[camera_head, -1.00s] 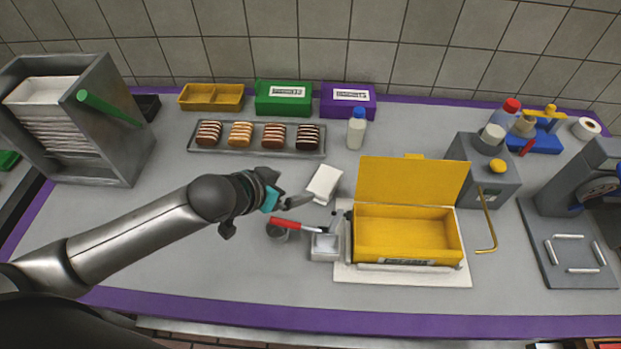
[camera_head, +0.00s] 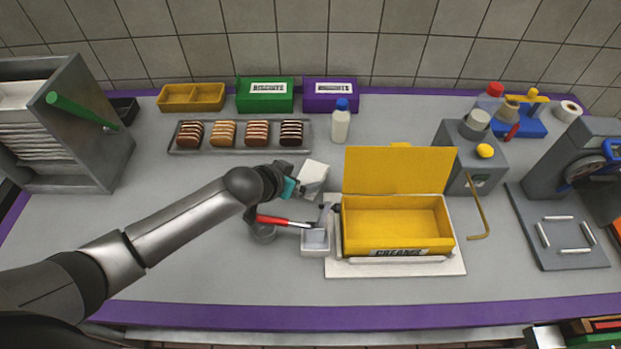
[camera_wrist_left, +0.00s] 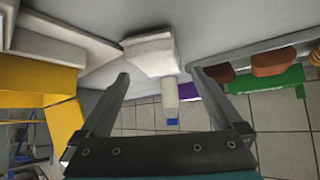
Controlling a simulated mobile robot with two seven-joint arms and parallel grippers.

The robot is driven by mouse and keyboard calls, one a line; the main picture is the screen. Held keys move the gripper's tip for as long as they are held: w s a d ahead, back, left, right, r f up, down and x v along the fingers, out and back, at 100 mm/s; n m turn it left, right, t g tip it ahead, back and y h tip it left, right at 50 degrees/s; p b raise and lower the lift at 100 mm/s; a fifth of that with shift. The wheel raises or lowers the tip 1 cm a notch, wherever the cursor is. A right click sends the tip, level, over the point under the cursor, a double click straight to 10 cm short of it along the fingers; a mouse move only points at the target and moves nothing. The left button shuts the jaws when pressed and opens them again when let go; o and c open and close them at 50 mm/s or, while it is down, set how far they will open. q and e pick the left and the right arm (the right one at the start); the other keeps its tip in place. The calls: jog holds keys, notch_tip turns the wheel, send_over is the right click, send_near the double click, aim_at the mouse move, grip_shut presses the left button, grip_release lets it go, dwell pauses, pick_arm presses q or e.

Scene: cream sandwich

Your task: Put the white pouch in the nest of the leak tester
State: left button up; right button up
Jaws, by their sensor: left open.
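The white pouch (camera_head: 314,175) lies on the grey counter, behind the small white-grey tray and left of the open yellow box. My left gripper (camera_head: 299,190) is at the pouch's near left side, open. In the left wrist view the pouch (camera_wrist_left: 150,53) shows just beyond the open, empty fingertips (camera_wrist_left: 160,77), roughly between them. Whether a finger touches it I cannot tell. At the far right, a grey machine (camera_head: 560,165) has a base plate with several short white bars framing a square nest (camera_head: 565,235); it looks like the leak tester. My right gripper is not in view.
The open yellow box (camera_head: 397,225) and a red-handled tool (camera_head: 285,221) on the small tray (camera_head: 315,240) are close to the gripper. A bottle (camera_head: 340,124) stands behind the pouch.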

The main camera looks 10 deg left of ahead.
aim_at(310, 175)
pick_arm(q)
jog(key=shift+b+x, duration=0.5)
jog(key=shift+x, duration=1.65)
jog(key=shift+d+r, duration=0.1)
jog(key=c, duration=1.3)
